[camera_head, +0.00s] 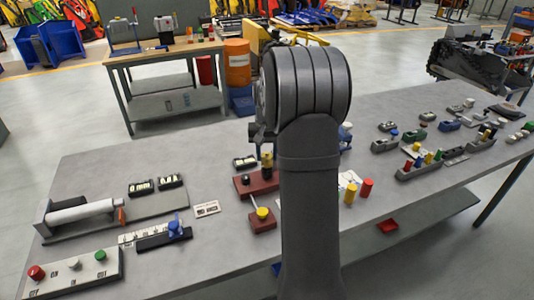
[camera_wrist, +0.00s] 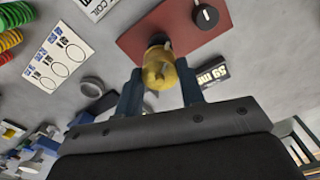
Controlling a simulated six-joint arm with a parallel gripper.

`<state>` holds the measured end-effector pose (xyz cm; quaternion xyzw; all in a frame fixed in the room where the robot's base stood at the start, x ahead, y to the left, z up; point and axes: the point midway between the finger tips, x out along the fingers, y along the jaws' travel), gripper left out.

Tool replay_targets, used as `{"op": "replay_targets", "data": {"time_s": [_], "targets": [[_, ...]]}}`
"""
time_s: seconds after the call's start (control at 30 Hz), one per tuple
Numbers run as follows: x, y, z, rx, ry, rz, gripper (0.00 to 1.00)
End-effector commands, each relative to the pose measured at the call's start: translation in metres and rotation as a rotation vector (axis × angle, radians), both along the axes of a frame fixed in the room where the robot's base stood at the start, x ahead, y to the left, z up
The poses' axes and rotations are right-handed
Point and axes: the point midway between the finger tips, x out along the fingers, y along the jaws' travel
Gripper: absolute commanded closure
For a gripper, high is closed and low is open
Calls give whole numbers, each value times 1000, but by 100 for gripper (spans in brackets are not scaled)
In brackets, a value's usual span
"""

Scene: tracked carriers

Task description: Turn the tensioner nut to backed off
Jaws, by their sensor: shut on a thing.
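The yellow tensioner nut (camera_wrist: 160,72) stands at the edge of a dark red base plate (camera_wrist: 185,30) in the wrist view. My gripper (camera_wrist: 161,92) has one dark finger on each side of the nut and is shut on it. A round black knob with a white mark (camera_wrist: 205,16) sits on the same plate. In the head view the plate (camera_head: 243,190) lies just left of my arm, with the nut (camera_head: 267,162) upright on it. My arm hides part of the plate, and most of my gripper is hidden there.
A dark display reading 59 mm (camera_wrist: 212,73) is close to the right finger. A second red block with a yellow knob and lever (camera_head: 262,214) stands in front. Red and yellow cylinders (camera_head: 366,188) stand right of my arm. Bare grey table (camera_head: 215,245) lies front left.

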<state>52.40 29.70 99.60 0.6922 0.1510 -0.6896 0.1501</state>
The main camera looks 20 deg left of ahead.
Motion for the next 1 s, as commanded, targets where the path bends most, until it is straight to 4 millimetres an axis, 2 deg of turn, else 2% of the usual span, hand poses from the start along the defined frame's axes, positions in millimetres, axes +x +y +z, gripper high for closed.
{"op": "replay_targets", "data": {"time_s": [0.6,1.0], "targets": [[-2,-1,-5,-4,9,572,87],[-2,-1,-5,-5,11,813,87]]}}
